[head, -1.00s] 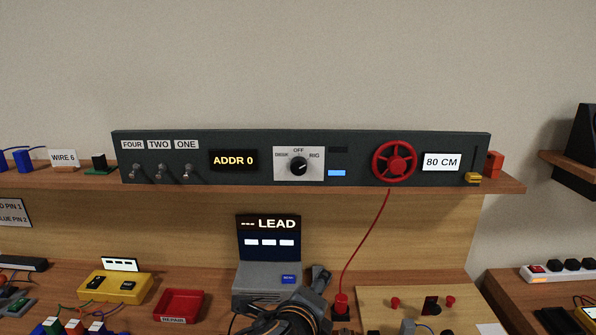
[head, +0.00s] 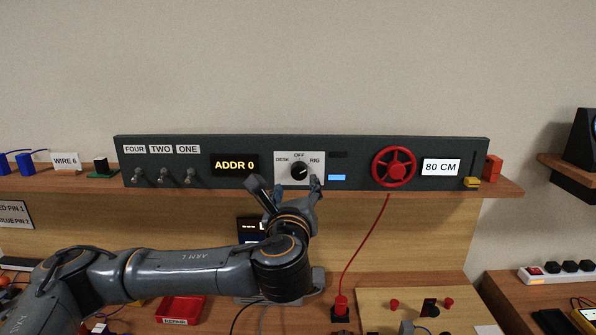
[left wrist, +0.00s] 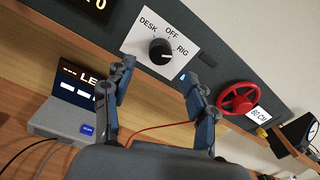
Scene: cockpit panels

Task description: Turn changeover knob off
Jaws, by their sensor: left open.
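The changeover knob (head: 299,170) is a round black dial on a white plate (head: 281,159) marked DESK, OFF and RIG. It also shows in the left wrist view (left wrist: 160,52), where its white mark seems to point toward RIG, right of OFF. My left gripper (head: 287,186) is open and empty in front of the plate, its fingers spread to either side below the knob. In the left wrist view the gripper (left wrist: 158,73) has the knob ahead between its fingertips, apart from them. My right gripper is not in view.
The dark panel (head: 230,142) also holds toggle switches (head: 163,175), an ADDR 0 display (head: 235,165), a lit blue indicator (head: 337,177), a red handwheel (head: 394,167) and an 80 CM display (head: 441,167). A red cord (head: 366,243) hangs right of my arm.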

